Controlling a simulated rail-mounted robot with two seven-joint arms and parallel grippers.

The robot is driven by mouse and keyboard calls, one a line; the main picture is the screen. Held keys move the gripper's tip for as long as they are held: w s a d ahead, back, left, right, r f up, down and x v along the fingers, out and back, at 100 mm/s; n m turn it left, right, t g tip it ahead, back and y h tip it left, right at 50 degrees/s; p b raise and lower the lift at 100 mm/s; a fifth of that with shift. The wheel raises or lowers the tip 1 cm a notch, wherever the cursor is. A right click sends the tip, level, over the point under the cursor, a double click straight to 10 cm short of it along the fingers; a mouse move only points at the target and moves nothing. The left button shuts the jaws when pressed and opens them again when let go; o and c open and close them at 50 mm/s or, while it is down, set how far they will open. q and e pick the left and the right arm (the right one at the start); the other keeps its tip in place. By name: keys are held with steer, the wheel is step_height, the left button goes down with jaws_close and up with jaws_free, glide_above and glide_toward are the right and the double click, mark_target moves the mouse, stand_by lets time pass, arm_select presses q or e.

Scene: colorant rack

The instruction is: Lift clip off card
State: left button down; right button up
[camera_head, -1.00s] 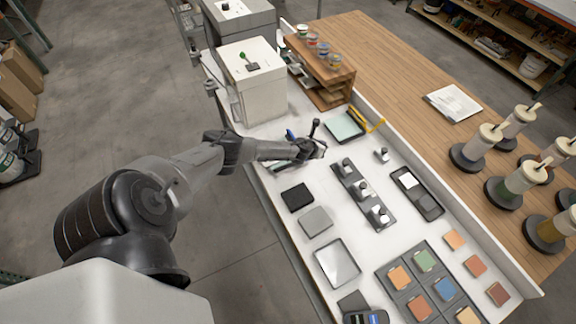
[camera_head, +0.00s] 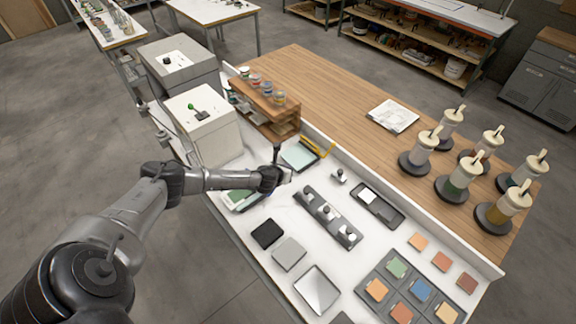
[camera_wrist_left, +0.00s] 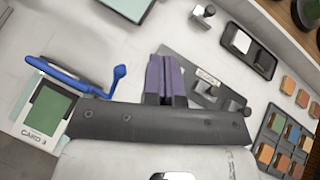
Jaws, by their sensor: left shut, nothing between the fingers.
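In the left wrist view a blue clip (camera_wrist_left: 67,80) lies across the upper edge of a pale card (camera_wrist_left: 28,125) marked CARD 3, which has a green patch. One end of the clip bends upward towards the gripper. My left gripper (camera_wrist_left: 164,62) is shut and empty, to the right of the clip and apart from it. In the head view my left gripper (camera_head: 275,178) is above the white bench, beside the card (camera_head: 242,199); my arm partly covers the card, and I cannot make out the blue clip there. My right gripper is not in view.
A pale green panel (camera_head: 300,155) with a yellow clip (camera_head: 320,148) lies behind the gripper. A dark strip with several knobs (camera_head: 328,217) and a dark tray (camera_head: 377,207) are to the right. A white box (camera_head: 205,130) and a wooden rack (camera_head: 265,110) stand behind.

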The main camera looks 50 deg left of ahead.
arm_select(q)
steer(key=shift+w+d+r, duration=0.15)
steer(key=shift+w+r, duration=0.05)
steer(key=shift+r, duration=0.35)
steer(key=shift+w+d+r, duration=0.1)
steer(key=shift+w+r, duration=0.05)
steer(key=shift+r, duration=0.4)
